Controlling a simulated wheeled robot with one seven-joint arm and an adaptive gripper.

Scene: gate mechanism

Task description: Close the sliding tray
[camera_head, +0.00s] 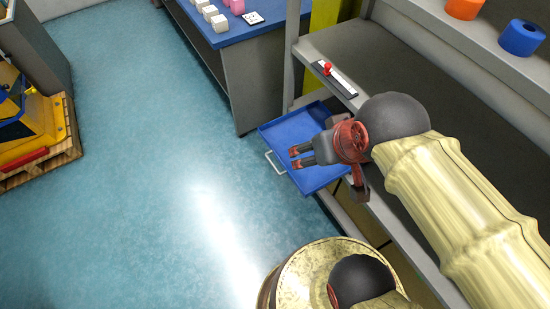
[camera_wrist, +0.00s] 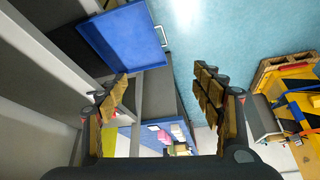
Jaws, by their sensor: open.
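The blue sliding tray (camera_head: 290,129) sticks out from the grey shelf unit in the head view, with a light bar handle (camera_head: 275,163) on its outer left edge. My gripper (camera_head: 299,156) is above the tray, over its near half, and hides part of it. The fingers are apart with nothing between them. In the wrist view the tray (camera_wrist: 128,40) is at the upper left with its handle (camera_wrist: 95,35) showing. My gripper (camera_wrist: 165,90) is open there, and its left fingertip lies near the tray's lower edge in the picture. I cannot tell whether they touch.
The shelf unit (camera_head: 335,50) has a red-knobbed slider (camera_head: 327,69) and orange and blue rolls on its upper shelf. A blue-topped bench (camera_head: 235,28) with white and pink blocks stands behind. A yellow machine on a pallet (camera_head: 40,160) is at left. The floor (camera_head: 150,130) between is clear.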

